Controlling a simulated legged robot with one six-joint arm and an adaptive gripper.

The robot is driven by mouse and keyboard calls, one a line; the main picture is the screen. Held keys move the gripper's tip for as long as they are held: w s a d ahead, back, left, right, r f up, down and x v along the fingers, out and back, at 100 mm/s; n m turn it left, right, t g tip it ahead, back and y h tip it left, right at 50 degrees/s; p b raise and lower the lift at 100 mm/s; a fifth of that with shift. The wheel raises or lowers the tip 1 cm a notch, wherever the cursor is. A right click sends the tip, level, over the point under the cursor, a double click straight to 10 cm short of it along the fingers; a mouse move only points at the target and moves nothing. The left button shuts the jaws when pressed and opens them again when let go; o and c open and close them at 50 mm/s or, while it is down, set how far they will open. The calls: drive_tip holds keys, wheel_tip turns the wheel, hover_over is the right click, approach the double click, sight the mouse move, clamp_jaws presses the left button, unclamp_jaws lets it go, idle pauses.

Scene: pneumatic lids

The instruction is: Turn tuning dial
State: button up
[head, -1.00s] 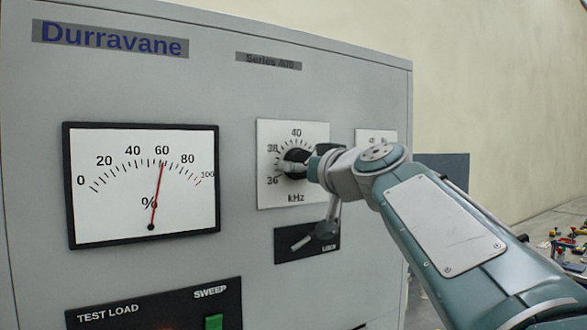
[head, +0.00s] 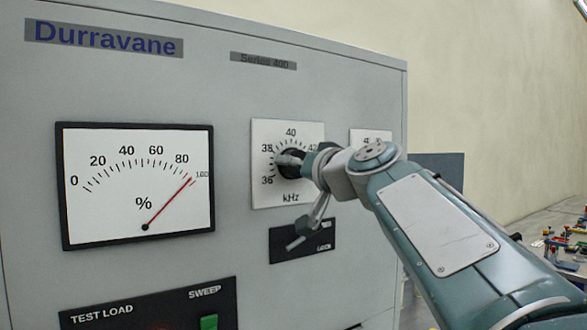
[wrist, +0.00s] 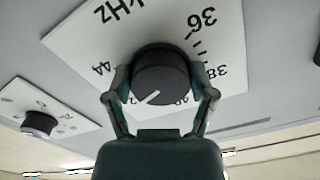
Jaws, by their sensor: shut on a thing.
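The black tuning dial (head: 291,163) sits on a white kHz scale plate (head: 262,190) on the front of the grey cabinet. It also shows in the wrist view (wrist: 160,72), with a white pointer line on its face. My gripper (wrist: 160,84) is shut on the dial, one finger on each side of it. In the head view my gripper (head: 308,161) reaches the dial from the right and hides part of its right side. The percent meter (head: 135,185) has its red needle near 100, at the right end of the scale.
A lever on a black LOCK plate (head: 290,248) sits just below the dial, close under my wrist. A second white plate (head: 370,136) with a small knob (wrist: 38,123) is beside it. A green switch (head: 209,322) is on the lower panel.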

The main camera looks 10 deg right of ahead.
drive_tip(key=shift+f, duration=0.1)
drive_tip(key=o, duration=1.1)
drive_tip(key=shift+c, duration=0.2)
drive_tip(key=v, duration=1.1)
drive_tip(key=shift+s, duration=0.4)
drive_tip(key=shift+f, duration=0.1)
